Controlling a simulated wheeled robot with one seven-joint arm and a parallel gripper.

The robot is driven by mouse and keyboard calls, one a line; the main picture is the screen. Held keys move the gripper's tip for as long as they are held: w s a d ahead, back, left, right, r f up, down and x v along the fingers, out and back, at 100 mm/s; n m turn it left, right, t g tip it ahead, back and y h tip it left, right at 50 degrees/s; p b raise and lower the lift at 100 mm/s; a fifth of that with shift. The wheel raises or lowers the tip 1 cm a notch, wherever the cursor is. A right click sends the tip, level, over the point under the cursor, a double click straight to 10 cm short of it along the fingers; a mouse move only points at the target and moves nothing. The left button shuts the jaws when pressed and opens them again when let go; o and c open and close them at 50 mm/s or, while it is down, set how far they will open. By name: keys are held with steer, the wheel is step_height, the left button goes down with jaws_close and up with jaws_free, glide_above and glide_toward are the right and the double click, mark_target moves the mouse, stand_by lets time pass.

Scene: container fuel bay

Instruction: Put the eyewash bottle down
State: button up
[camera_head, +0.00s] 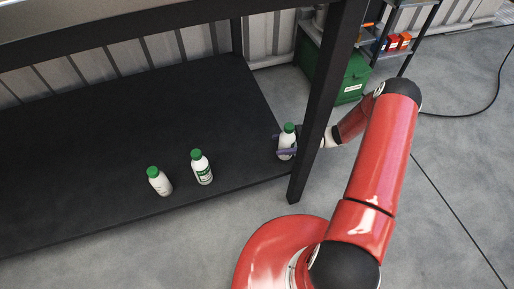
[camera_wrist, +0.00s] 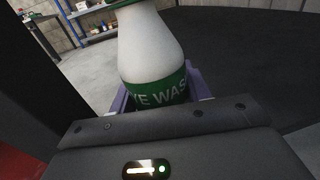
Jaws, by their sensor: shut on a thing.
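My gripper (camera_head: 286,144) is shut on a white eyewash bottle (camera_head: 288,142) with a green cap, at the right end of the black shelf (camera_head: 100,130), close to the rack's post. In the wrist view the held bottle (camera_wrist: 150,50) fills the upper middle, upright between the purple fingers. Its green label reads "YE WAS". I cannot tell whether its base touches the shelf. Its base is hidden in the wrist view. Two like bottles stand on the shelf to the left, one with a green label facing out (camera_head: 201,168) and one mostly white (camera_head: 158,181).
A black post (camera_head: 325,100) stands just right of the held bottle, with my arm reaching around it. A green box (camera_head: 345,75) and a shelving unit with red boxes (camera_head: 398,42) are behind. The left and back of the shelf are clear.

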steer(key=a, duration=0.3)
steer(key=s+a, duration=0.1)
steer(key=a, duration=0.1)
steer(key=shift+a+r, duration=0.2)
steer(key=shift+r, duration=0.1)
steer(key=a, duration=0.1)
steer(key=s+a, duration=0.1)
steer(key=a, duration=0.1)
steer(key=shift+a+f, duration=0.2)
steer(key=shift+a, duration=0.05)
steer(key=shift+d+f, duration=0.1)
steer(key=shift+f, duration=0.4)
steer(key=shift+f, duration=0.15)
steer(key=o, duration=1.2)
steer(key=shift+c, duration=0.2)
